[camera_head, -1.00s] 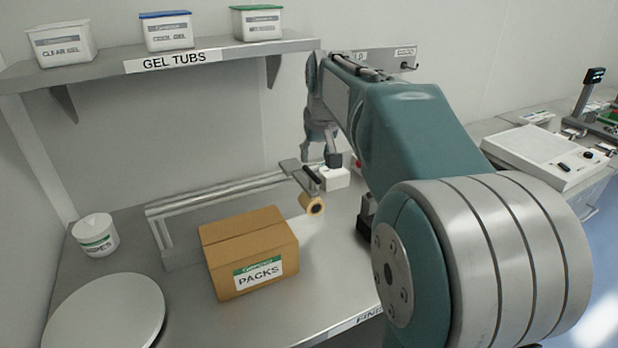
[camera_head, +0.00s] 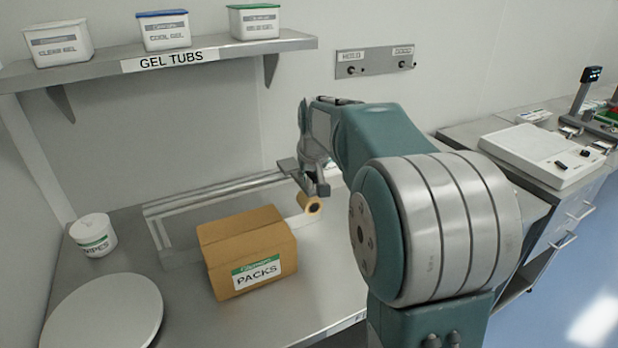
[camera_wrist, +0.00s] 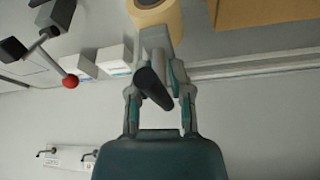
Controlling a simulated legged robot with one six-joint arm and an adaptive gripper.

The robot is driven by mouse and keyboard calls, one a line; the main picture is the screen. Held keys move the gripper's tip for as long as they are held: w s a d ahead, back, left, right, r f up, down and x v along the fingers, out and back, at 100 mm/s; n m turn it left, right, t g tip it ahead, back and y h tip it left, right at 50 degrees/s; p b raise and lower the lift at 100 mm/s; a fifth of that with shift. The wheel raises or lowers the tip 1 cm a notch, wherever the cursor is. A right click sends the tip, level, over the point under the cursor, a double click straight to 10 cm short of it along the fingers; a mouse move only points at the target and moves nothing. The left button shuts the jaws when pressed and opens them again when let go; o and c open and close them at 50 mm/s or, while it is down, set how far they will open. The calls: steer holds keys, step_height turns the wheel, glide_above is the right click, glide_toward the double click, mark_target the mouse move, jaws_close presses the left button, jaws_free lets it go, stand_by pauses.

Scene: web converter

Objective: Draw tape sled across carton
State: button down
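The brown taped carton (camera_head: 248,252), labelled PACKS, sits on the steel bench; one corner shows in the wrist view (camera_wrist: 265,10). The tape sled (camera_head: 290,166) is at the right end of a metal rail behind the carton, with a tan tape roll (camera_head: 311,206) hanging at the carton's right. In the wrist view, the roll (camera_wrist: 156,14) is at the top and the sled's dark handle (camera_wrist: 152,88) points toward me. My gripper (camera_wrist: 158,92) has its fingers apart on either side of the handle; I see no clear grip. In the head view my arm hides the fingers.
The metal rail (camera_head: 215,191) runs behind the carton. A round white plate (camera_head: 105,312) and a wipes tub (camera_head: 93,235) are at left. A shelf (camera_head: 200,58) of gel tubs hangs above. In the wrist view, a red-knobbed lever (camera_wrist: 70,81) and white boxes (camera_wrist: 115,59) are at left.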

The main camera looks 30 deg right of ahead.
steer(key=a, duration=3)
steer(key=c, duration=0.7)
jaws_free()
steer(key=shift+r, duration=0.1)
steer(key=v, duration=1.1)
steer(key=shift+s+a+r, duration=0.1)
steer(key=shift+r, duration=0.2)
